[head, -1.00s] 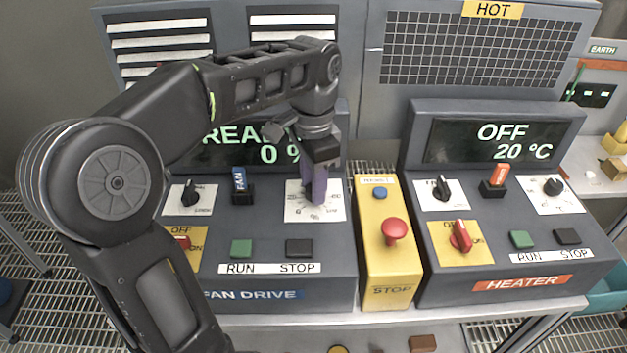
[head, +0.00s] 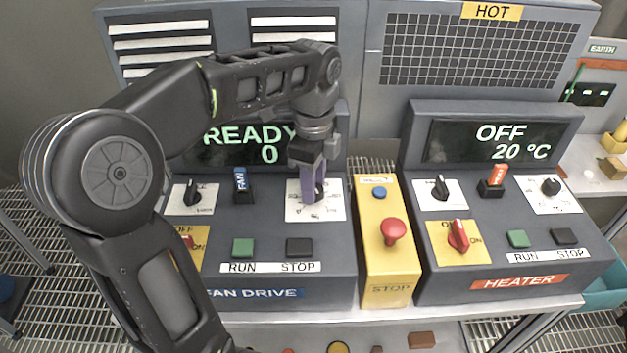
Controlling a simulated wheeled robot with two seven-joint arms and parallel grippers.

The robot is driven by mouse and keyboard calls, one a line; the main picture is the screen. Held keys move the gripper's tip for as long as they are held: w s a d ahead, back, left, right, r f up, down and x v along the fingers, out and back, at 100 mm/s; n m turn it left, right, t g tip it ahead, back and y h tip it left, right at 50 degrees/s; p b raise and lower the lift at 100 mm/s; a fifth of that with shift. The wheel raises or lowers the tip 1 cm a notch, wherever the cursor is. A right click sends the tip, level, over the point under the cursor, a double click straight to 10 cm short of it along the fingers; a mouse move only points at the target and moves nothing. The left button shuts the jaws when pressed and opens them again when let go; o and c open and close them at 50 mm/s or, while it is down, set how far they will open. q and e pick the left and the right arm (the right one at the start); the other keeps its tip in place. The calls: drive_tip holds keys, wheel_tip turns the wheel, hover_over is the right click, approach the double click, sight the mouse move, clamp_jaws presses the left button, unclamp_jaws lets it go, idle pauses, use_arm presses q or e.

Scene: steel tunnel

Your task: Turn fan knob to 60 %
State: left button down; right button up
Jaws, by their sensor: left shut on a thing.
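The fan knob is a small dark knob on a white dial plate (head: 330,212) at the right of the fan drive panel (head: 270,285). My left gripper (head: 312,192) points down over this plate, its purple fingers shut on the knob. The fingers hide most of the knob and part of the scale, so I cannot read its setting. The fan display (head: 245,145) shows READY and 0, partly covered by my arm. My right gripper is not in view.
Green RUN (head: 242,248) and dark STOP (head: 299,247) buttons sit just below the dial. A yellow box with a red stop button (head: 393,230) stands close on the right. The heater panel (head: 520,265) is beyond it, its display (head: 497,142) reading OFF and 20 °C.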

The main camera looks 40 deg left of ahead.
use_arm(q)
drive_tip(key=shift+m, duration=0.3)
drive_tip(key=c, duration=0.9)
unclamp_jaws()
drive_tip(key=shift+c, duration=0.2)
